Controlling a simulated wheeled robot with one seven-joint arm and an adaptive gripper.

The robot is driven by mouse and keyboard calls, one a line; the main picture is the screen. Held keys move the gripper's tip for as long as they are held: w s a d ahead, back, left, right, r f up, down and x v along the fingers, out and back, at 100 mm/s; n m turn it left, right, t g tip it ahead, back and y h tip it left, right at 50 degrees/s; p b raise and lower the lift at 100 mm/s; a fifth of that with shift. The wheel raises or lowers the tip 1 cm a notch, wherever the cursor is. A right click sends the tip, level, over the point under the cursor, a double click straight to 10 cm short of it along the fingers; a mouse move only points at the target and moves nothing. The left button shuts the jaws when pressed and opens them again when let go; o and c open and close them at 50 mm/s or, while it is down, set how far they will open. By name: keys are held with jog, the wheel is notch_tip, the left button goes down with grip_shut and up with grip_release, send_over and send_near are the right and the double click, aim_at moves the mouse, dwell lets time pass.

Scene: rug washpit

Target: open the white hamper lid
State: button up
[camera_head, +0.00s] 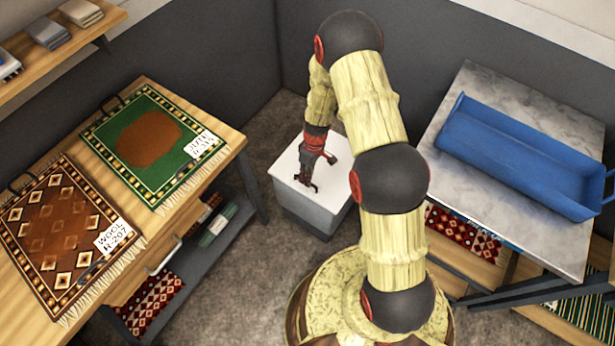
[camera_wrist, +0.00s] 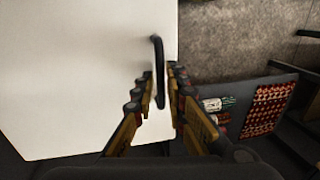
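The white hamper (camera_head: 325,200) stands on the floor between the two tables, with its white lid (camera_head: 288,167) lying flat and shut. The lid also fills the left of the wrist view (camera_wrist: 75,75). A black bar handle (camera_wrist: 158,70) sits close to the lid's right edge in that view. My gripper (camera_wrist: 159,75) is over the handle, one finger on each side of it, with narrow gaps showing. In the head view my gripper (camera_head: 312,182) points down at the lid; I cannot tell whether the fingers touch the handle there.
A wooden table on the left holds a green rug (camera_head: 108,137) and a brown rug (camera_head: 45,215), with a dark lower shelf (camera_head: 222,243) under it. A grey-topped table (camera_head: 500,95) on the right carries a blue tray (camera_head: 520,160). Dark walls stand close behind the hamper.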

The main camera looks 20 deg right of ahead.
grip_shut()
jog(key=shift+w+r, duration=0.1)
jog(key=shift+r, duration=0.05)
dwell(0.4)
